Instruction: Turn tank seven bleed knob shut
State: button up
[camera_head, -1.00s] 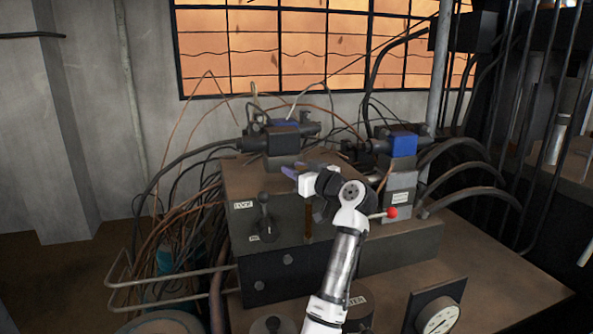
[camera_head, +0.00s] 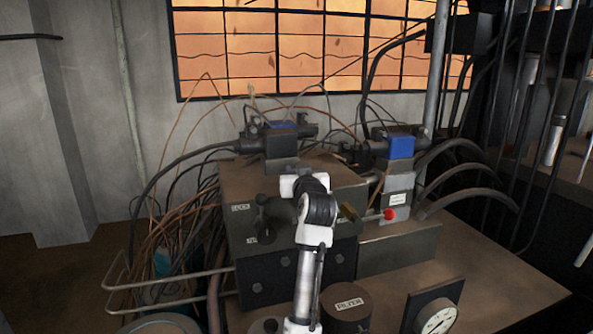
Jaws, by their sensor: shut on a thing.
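A dark valve block (camera_head: 236,183) stands on the bench, with a black knob on a short stem (camera_head: 263,215) at its front left corner. Small white labels sit beside the knob, too small to read surely. My gripper (camera_head: 284,210) is at the right side of this knob, low against the block. It appears shut on the knob. My wrist hides most of the fingers, so the exact contact cannot be seen. No tank number can be read.
Blue-topped valves (camera_head: 402,147) with hoses stand behind. A round filter cap (camera_head: 346,303) and a pressure gauge (camera_head: 438,318) are in front. Bare bench (camera_head: 490,270) lies at the right.

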jog(key=shift+r+m+h, duration=0.1)
jog(key=shift+m+h, duration=0.2)
jog(key=shift+h, duration=0.1)
jog(key=o, duration=1)
jog(key=shift+c, duration=0.2)
jog(key=s+d+b, duration=0.2)
jog(key=s+b, duration=0.1)
jog(key=s, duration=1)
jog(key=shift+s+b, duration=0.35)
